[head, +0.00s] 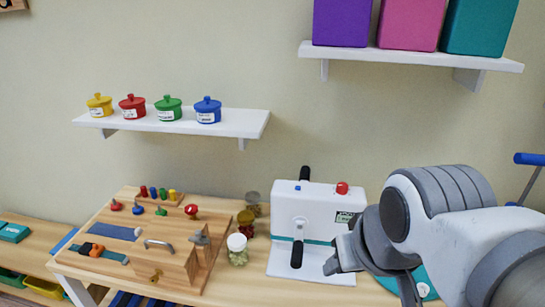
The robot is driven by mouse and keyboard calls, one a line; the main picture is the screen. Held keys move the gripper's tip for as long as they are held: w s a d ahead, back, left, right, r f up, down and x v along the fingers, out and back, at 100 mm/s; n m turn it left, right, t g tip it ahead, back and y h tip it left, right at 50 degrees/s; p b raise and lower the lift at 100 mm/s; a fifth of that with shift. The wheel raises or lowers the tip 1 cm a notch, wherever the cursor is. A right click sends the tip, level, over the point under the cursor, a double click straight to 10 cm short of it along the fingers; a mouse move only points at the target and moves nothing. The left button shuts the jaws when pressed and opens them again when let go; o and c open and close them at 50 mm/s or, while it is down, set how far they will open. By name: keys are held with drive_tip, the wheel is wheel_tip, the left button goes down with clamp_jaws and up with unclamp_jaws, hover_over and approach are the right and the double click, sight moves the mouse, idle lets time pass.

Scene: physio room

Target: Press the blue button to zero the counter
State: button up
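A white box-shaped device (317,216) with a crank on its front stands on the wooden bench. A small blue button (298,187) is on its top, left of a larger red knob (342,187). A small counter display (345,217) is on the front at the right, partly beside my arm. My gripper (372,280) is in front of the device's lower right side, right of and below the blue button and apart from it. Its fingers look spread, with nothing seen between them.
A wooden activity board (140,246) with knobs and a handle lies left of the device. Small jars, one white-lidded (237,250), stand between them. Shelves above hold coloured pots (168,108) and large boxes (412,22). A teal round object (421,287) is partly behind my gripper.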

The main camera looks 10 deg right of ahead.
clamp_jaws()
idle(1.5)
